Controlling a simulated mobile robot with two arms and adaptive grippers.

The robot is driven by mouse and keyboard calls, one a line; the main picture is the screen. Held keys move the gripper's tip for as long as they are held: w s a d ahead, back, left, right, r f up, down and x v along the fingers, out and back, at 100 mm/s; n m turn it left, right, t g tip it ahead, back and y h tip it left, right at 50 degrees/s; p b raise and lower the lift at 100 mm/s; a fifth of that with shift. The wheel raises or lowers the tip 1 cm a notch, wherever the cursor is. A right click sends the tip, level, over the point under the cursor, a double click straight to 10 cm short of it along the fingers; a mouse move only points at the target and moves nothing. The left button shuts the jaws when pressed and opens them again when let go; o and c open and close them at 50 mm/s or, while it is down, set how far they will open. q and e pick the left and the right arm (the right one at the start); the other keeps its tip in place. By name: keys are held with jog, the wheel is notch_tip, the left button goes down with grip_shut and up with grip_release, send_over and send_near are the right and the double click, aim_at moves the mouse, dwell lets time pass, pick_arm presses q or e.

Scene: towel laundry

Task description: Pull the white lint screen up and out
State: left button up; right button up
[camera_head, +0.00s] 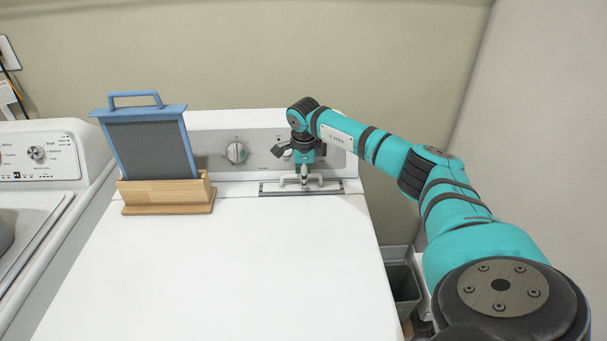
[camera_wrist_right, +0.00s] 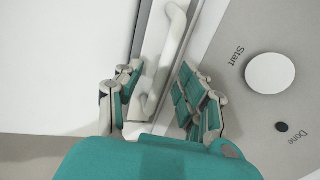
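The white lint screen (camera_head: 288,181) sits down in a slot at the back of the white dryer top, with only its top and handle showing. In the right wrist view the white handle (camera_wrist_right: 174,48) runs up between the fingers. My right gripper (camera_head: 303,177) points down over the middle of the handle. In the right wrist view my right gripper (camera_wrist_right: 160,78) has its fingers apart, one on each side of the handle, with gaps visible. The screen's mesh is hidden inside the slot. My left gripper is not in view.
A blue-framed screen (camera_head: 152,149) with a blue handle stands in a wooden holder (camera_head: 168,209) at the left. The dryer's control panel (camera_head: 213,143) rises behind the slot. The dryer top (camera_head: 220,270) in front is clear. A washer (camera_head: 40,205) stands left, a bin (camera_head: 402,285) right.

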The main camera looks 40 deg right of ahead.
jog(key=shift+f, duration=0.3)
grip_shut()
jog(key=shift+r, duration=0.1)
dwell(0.7)
